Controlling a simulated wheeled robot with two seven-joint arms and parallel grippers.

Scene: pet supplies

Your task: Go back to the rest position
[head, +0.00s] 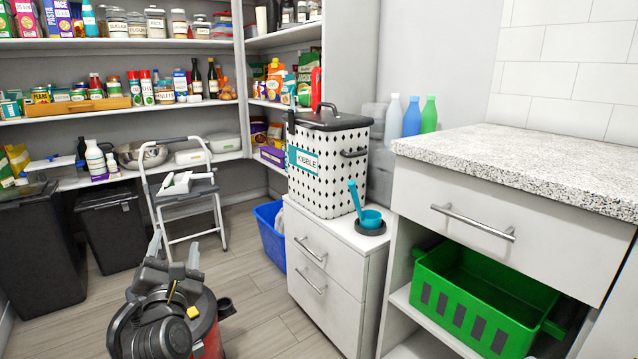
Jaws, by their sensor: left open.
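My left gripper (175,255) is at the lower left of the head view, in front of a red and dark canister vacuum. Its two grey fingers point up and away and stand apart, with nothing visible between them. It is well to the left of the kibble bin and touches nothing that I can make out. My right gripper is not in view. The kibble bin (328,165), white with black diamonds, stands upright on a white drawer cabinet with its dark lid on. A blue scoop (371,217) stands in a dark round holder beside it, handle up.
The vacuum (210,325) and a folding step stool (185,196) stand on the floor. A blue tub (271,243) is beside the drawer cabinet (322,308). A granite counter (530,165) is at right, above a green crate (470,318). Stocked shelves line the back.

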